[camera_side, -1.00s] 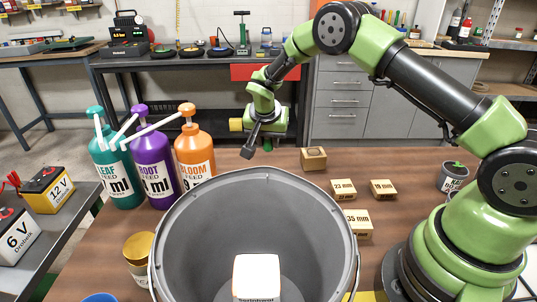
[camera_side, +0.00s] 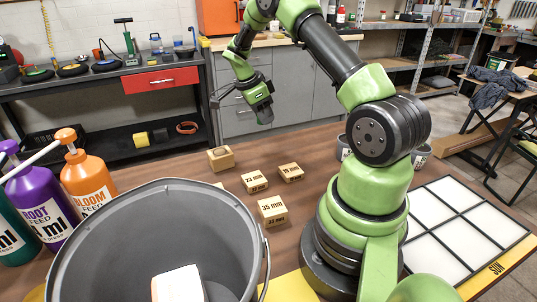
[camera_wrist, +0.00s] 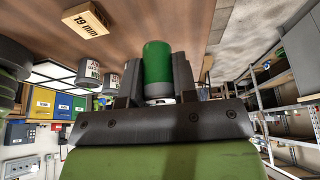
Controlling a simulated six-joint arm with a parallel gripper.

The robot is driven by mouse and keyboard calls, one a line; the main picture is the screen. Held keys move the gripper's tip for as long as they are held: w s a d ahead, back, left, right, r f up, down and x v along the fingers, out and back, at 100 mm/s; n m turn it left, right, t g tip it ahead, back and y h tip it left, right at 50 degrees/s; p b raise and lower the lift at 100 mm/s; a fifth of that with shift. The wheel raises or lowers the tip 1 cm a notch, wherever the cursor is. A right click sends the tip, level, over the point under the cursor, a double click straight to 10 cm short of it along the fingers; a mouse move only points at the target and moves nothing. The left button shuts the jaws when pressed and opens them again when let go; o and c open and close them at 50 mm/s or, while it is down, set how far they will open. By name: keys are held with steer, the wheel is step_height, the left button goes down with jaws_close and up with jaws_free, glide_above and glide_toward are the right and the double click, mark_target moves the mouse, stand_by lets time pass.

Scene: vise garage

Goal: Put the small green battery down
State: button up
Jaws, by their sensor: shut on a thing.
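The small green battery (camera_wrist: 157,62) shows in the wrist view as a green cylinder between my two dark fingers. My gripper (camera_wrist: 156,82) is shut on it, with its rounded green part sticking out past the fingers. In the side view my gripper (camera_side: 263,113) hangs beyond the far edge of the wooden table, seen against the grey cabinet. The battery cannot be told apart from the green gripper body there.
A grey bucket (camera_side: 70,225) with a white box (camera_side: 180,284) inside stands in front. Wooden blocks marked 35 mm (camera_side: 272,210) and 19 mm (camera_side: 291,172) lie mid-table. Pump bottles (camera_side: 87,186) stand left. A white-celled panel (camera_side: 455,245) lies at right.

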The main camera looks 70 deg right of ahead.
mark_target(275, 153)
steer(key=shift+m, duration=0.7)
steer(key=x, duration=0.3)
steer(key=a+x, duration=0.1)
steer(key=x, duration=0.2)
steer(key=w+x, duration=0.1)
steer(key=x, duration=0.3)
steer(key=shift+a+f, duration=0.35)
steer(key=shift+f, duration=0.15)
steer(key=o, duration=0.9)
